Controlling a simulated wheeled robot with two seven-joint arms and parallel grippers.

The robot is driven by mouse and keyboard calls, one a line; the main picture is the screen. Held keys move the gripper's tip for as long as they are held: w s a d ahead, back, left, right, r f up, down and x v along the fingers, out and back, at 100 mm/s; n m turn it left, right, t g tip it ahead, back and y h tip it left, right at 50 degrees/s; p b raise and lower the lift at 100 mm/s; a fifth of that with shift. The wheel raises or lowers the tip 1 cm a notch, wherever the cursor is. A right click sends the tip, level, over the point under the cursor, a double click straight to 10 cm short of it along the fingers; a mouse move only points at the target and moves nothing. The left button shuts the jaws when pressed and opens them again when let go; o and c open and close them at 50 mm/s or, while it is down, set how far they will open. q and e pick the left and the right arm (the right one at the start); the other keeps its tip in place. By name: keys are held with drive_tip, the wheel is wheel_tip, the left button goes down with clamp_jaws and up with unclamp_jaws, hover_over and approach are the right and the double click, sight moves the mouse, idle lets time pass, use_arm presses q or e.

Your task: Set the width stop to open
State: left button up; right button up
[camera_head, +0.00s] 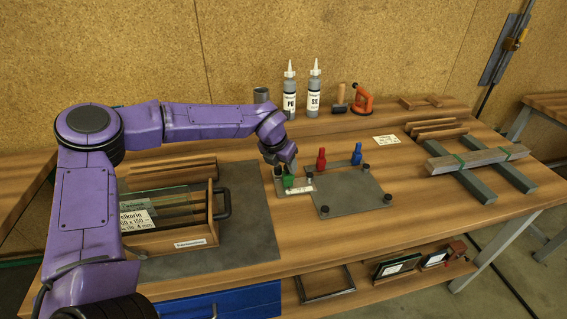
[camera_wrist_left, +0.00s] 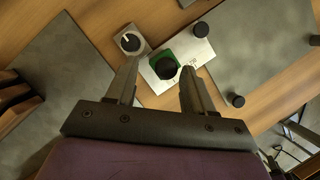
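My left gripper (camera_head: 288,165) points down over a small metal plate (camera_head: 299,190) on the workbench. On this plate (camera_wrist_left: 198,55) sits a green block (camera_head: 289,182), with a round black knob at its middle in the left wrist view (camera_wrist_left: 165,68). Beside it is a small grey dial with a black knob and a white pointer mark (camera_wrist_left: 130,41). No part is clearly marked as the width stop. The two fingers (camera_wrist_left: 160,72) are apart, with the green block showing between their tips; contact is not visible. Small print on the plate is unreadable. My right gripper is not in view.
A grey board (camera_head: 350,197) with black knobs lies right of the plate, with red (camera_head: 321,160) and blue (camera_head: 357,154) tools behind it. A wooden crate (camera_head: 185,243) with glass panes stands left on a grey mat (camera_head: 258,235). Bottles (camera_head: 290,98) stand behind.

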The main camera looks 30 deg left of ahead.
use_arm(q)
drive_tip(key=shift+d+r, duration=0.2)
drive_tip(key=b+v, duration=0.1)
drive_tip(key=v, duration=0.9)
drive_tip(key=shift+a+b, duration=0.15)
drive_tip(key=shift+b, duration=0.2)
drive_tip(key=shift+s, duration=0.15)
